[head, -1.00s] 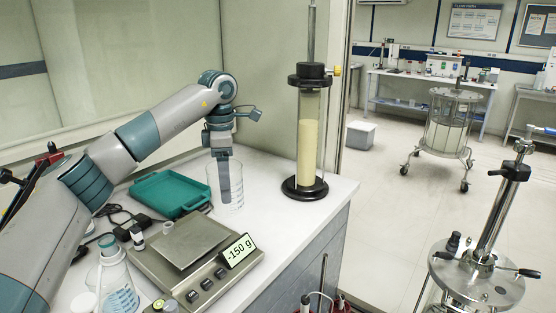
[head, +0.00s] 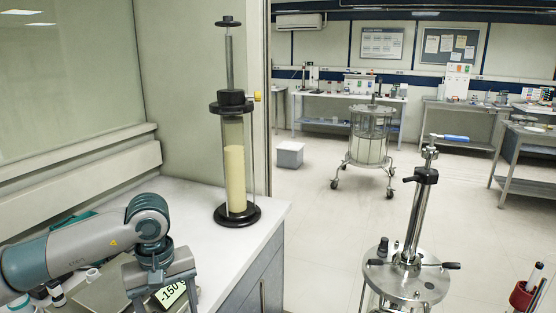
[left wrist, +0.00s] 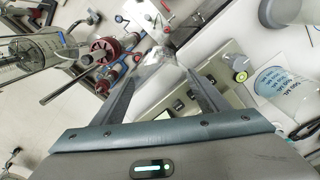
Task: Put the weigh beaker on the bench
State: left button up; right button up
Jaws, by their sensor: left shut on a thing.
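My left gripper (head: 162,292) is low in the head view, in front of the balance and near the bench's front edge. In the left wrist view, my left gripper (left wrist: 162,95) has its fingers apart around the clear weigh beaker (left wrist: 158,72), which shows only faintly. The beaker is hard to make out in the head view. The bench (head: 200,203) has a white top, bare between the gripper and the tall column. My right gripper is not in view.
A glass column with cream packing (head: 235,180) stands on the bench's far right. The balance (head: 100,292), reading about -150 g, is partly hidden by my arm. A steel column on a stand (head: 412,230) stands on the floor to the right.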

pick_arm(q)
jog(key=s+d+f+m, duration=0.2)
jog(key=s+m, duration=0.4)
jog(key=s, duration=0.3)
jog(key=shift+s+f, duration=0.25)
jog(key=shift+f, duration=0.55)
jog(key=shift+a+r, duration=0.1)
dwell(0.9)
